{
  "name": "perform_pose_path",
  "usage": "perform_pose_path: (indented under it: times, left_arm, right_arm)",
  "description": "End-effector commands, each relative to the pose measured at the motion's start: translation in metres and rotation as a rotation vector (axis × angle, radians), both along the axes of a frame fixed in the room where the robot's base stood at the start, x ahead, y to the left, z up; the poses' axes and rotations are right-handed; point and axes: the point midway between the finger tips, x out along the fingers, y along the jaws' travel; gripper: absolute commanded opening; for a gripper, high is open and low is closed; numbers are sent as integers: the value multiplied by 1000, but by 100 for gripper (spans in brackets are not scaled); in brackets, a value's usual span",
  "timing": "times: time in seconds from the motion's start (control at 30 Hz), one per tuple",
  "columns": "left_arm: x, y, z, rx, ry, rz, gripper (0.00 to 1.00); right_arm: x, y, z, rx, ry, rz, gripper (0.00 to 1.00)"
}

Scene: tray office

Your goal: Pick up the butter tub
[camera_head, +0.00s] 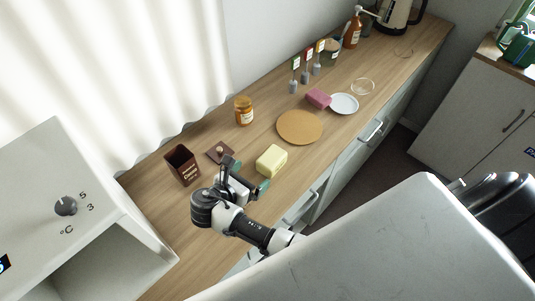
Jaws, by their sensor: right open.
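The butter tub is most likely the pale yellow block (271,160) on the wooden counter (211,233); I see no lettering on it from here. My right gripper (246,180) is open, with its two fingers just to the left of and nearer than the yellow block. I cannot tell whether a finger touches the block. Nothing shows between the fingers. My left gripper is not in view.
A brown open box (182,166) and a dark square piece (219,152) lie left of the gripper. A white appliance (60,190) stands front left.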

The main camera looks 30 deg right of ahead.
Motion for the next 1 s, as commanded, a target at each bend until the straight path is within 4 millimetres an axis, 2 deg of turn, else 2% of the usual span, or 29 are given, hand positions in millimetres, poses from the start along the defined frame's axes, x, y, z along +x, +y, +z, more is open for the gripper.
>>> perform_pose_path:
  times: [0.1, 0.33, 0.47, 0.63, 0.93, 1.0]
  left_arm:
    - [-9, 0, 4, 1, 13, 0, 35]
    - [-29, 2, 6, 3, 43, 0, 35]
    - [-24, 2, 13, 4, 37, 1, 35]
    - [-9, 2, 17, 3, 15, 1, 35]
    - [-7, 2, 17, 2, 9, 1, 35]
    - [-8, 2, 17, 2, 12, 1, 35]
  right_arm:
    - [7, -17, -6, -2, 0, -1, 96]
    - [16, -31, -13, 1, -2, -1, 96]
    - [25, -46, -20, -1, 0, -1, 96]
    - [34, -63, -31, 0, -1, 0, 96]
    - [36, -68, -34, 2, -2, 0, 96]
    - [36, -68, -34, 2, -2, 0, 87]
